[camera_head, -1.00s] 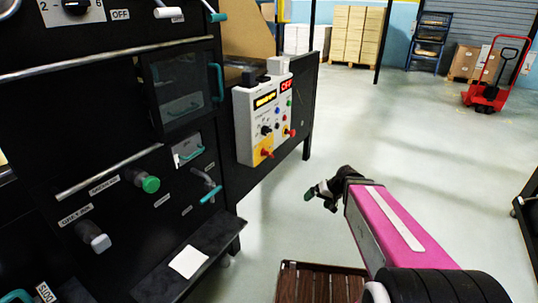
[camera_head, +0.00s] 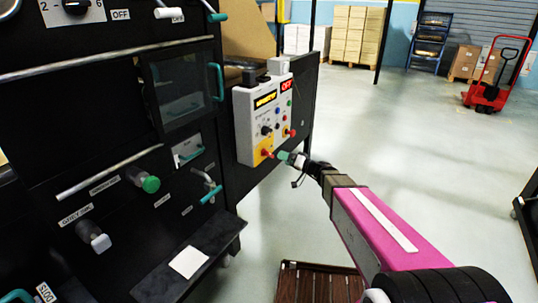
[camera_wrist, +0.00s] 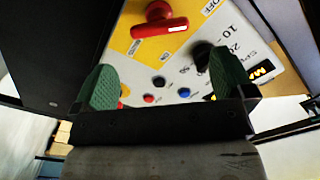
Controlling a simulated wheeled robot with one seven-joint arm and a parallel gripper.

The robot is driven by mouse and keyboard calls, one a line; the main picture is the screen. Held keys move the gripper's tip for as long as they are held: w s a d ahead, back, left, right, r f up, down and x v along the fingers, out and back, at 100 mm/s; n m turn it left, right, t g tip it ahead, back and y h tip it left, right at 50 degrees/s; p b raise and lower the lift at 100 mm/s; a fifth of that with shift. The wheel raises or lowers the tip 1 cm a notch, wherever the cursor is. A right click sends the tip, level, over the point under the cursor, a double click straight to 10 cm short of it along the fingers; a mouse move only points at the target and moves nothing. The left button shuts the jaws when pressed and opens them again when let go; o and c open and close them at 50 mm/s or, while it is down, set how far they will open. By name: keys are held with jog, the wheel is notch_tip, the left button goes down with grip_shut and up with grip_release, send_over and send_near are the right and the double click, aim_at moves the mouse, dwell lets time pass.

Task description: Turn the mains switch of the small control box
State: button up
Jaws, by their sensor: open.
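The small control box (camera_head: 249,119) is a light grey box with yellow patches, mounted on the black machine's side. Its mains switch is a red handle on a yellow plate at the lower left of the front; the switch (camera_head: 266,153) shows in the head view and, larger, the red handle (camera_wrist: 160,24) shows at the top of the wrist view. My gripper (camera_head: 287,157) is just right of the switch in the head view. In the wrist view its green fingers (camera_wrist: 156,84) are apart with nothing between them, and the red handle lies beyond the fingertips, apart from them.
The black machine (camera_head: 60,130) with knobs and teal handles fills the left. A slatted brown platform (camera_head: 320,284) lies below. A red pallet truck (camera_head: 488,92) and stacked boxes (camera_head: 352,35) stand far back. The floor to the right is mostly clear.

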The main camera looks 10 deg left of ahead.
aim_at(269, 153)
jog(key=x, duration=0.9)
jog(key=shift+a, duration=0.1)
jog(key=c, duration=0.8)
